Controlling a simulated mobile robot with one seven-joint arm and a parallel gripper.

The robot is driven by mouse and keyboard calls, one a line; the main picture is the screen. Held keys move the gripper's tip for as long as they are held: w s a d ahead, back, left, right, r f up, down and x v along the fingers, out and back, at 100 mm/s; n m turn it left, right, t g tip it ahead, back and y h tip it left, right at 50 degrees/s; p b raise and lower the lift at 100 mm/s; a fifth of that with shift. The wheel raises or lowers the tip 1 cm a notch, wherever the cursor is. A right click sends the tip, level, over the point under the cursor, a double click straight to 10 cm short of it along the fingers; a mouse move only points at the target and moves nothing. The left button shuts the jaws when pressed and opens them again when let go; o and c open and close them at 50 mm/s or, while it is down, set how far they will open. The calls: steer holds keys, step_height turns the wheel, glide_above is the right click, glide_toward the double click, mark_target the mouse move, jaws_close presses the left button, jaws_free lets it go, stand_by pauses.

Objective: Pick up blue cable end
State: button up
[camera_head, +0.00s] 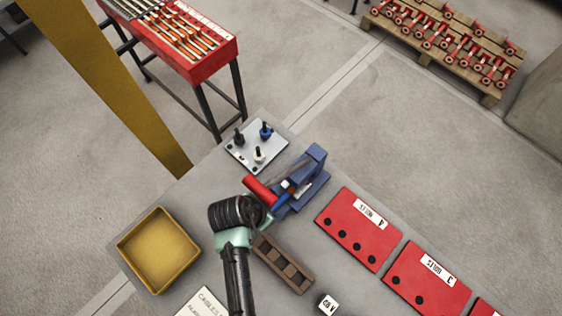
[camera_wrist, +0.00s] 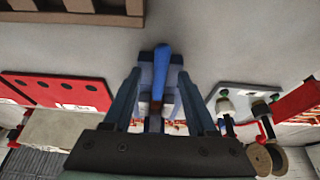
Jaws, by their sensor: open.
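A blue cable end (camera_wrist: 161,68) stands out between the two fingers of my gripper (camera_wrist: 159,75) in the wrist view, with a dark brownish part below it. My gripper is open, one finger on each side of it with a gap showing. In the head view, a slim blue piece (camera_head: 281,201) shows beside the blue vise (camera_head: 313,166), close to the end of my arm. The arm hides much of my fingers there. A red cylinder (camera_head: 260,190) lies just left of the vise.
A grey plate (camera_head: 243,153) with black, blue and white fittings lies behind the vise. A brown slotted block (camera_head: 283,264) lies in front, a yellow tray (camera_head: 126,248) at left. Red plates (camera_head: 352,240) lie at right. A red-topped stand (camera_head: 215,65) is beyond the table.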

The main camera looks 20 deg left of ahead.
jaws_close()
stand_by(0.6)
